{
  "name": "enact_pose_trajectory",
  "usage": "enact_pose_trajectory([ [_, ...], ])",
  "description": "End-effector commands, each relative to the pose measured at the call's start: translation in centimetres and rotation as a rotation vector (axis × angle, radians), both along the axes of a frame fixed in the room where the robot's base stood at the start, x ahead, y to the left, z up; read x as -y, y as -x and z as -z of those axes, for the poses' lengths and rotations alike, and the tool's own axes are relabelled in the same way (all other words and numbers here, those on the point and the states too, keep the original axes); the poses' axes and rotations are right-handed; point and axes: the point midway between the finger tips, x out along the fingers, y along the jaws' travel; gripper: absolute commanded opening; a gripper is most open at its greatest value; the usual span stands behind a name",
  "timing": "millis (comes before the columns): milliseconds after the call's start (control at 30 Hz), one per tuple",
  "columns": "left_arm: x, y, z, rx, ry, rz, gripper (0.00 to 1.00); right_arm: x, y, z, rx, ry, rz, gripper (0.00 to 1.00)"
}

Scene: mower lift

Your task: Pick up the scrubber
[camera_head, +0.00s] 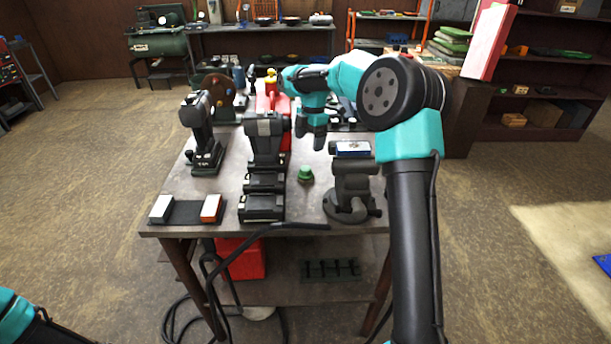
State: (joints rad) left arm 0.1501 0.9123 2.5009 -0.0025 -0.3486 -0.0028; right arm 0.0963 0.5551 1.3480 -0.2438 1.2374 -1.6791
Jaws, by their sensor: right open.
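A small green knobbed piece (305,174), which looks like the scrubber, sits on the grey workbench top (290,210) near its middle. My right gripper (311,133) points down over the bench, behind and above the green piece in the picture, and is apart from it. Its dark fingers are open and small in view, with nothing seen between them. My left arm shows only at the bottom left corner, and its gripper is out of view.
A black machine (265,150) stands left of the green piece and a grey vise (350,190) to its right. A drill (205,140) and a sharpening block (185,212) are farther left. A red thing (285,105) stands behind. Bare bench lies around the green piece.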

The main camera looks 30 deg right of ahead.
Motion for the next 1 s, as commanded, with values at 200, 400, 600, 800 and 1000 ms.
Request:
enact_pose_trajectory([
  [200,0.0,0.0,0.0,0.0,0.0,0.0,0.43,-0.5,0.1,3.8,-0.003,0.0,0.0,0.87],
  [400,0.0,0.0,0.0,0.0,0.0,0.0,0.43,-0.7,0.1,5.8,-0.001,0.0,0.001,0.87],
  [600,0.0,0.0,0.0,0.0,0.0,0.0,0.43,-0.8,0.1,6.0,0.001,0.0,0.001,0.87],
  [800,0.0,0.0,0.0,0.0,0.0,0.0,0.43,-0.8,0.1,6.2,0.0,0.0,0.001,0.87],
  [1000,0.0,0.0,0.0,0.0,0.0,0.0,0.43,-1.0,0.1,8.4,-0.002,-0.001,0.001,0.87],
])
